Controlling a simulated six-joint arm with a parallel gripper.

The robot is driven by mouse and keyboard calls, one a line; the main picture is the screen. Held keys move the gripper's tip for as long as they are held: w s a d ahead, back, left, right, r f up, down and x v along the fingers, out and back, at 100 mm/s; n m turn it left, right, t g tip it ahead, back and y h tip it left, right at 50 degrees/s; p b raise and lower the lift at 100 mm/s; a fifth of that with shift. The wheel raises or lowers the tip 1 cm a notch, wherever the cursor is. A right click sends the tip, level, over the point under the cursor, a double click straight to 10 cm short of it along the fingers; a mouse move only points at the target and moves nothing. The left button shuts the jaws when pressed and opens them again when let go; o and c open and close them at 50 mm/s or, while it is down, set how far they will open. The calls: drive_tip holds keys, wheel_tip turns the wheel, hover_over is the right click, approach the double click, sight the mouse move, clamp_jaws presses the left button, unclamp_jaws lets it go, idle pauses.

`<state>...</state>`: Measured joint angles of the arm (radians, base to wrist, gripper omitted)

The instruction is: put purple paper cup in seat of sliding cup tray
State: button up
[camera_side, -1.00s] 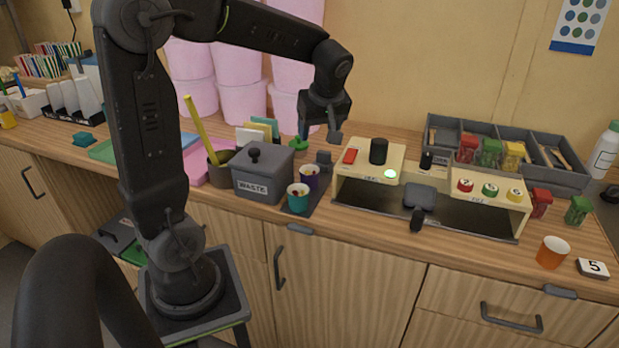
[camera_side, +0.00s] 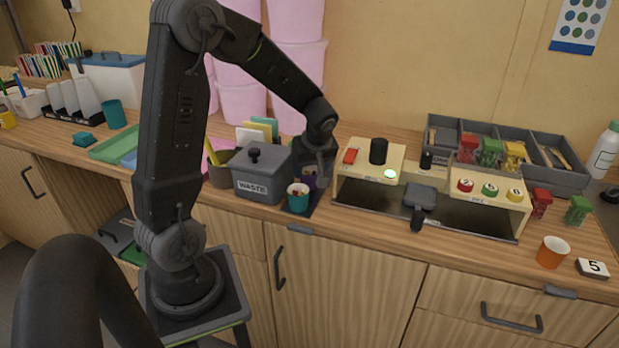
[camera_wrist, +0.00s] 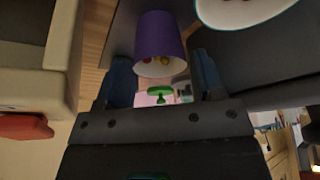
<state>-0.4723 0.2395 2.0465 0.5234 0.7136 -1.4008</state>
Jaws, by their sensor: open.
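The purple paper cup (camera_side: 310,181) stands behind the teal cup on a dark mat, partly hidden by my gripper (camera_side: 322,172). In the wrist view the purple cup (camera_wrist: 160,38) shows small yellow and red sweets inside. My gripper (camera_wrist: 164,78) is open, one finger on either side of the cup's mouth area; I cannot tell whether they touch it. What looks like the sliding cup tray, a grey square piece (camera_side: 421,196) with a black handle, sits in the gap of the cream machine and appears empty.
The teal cup (camera_side: 298,198) with sweets stands close beside the purple cup. The grey WASTE bin (camera_side: 262,187) is just left. The cream machine (camera_side: 395,157) stands close on the right. An orange cup (camera_side: 552,253) stands at the far right front.

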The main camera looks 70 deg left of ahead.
drive_tip(key=shift+f, duration=0.1)
drive_tip(key=shift+c, duration=0.2)
drive_tip(key=c, duration=0.6)
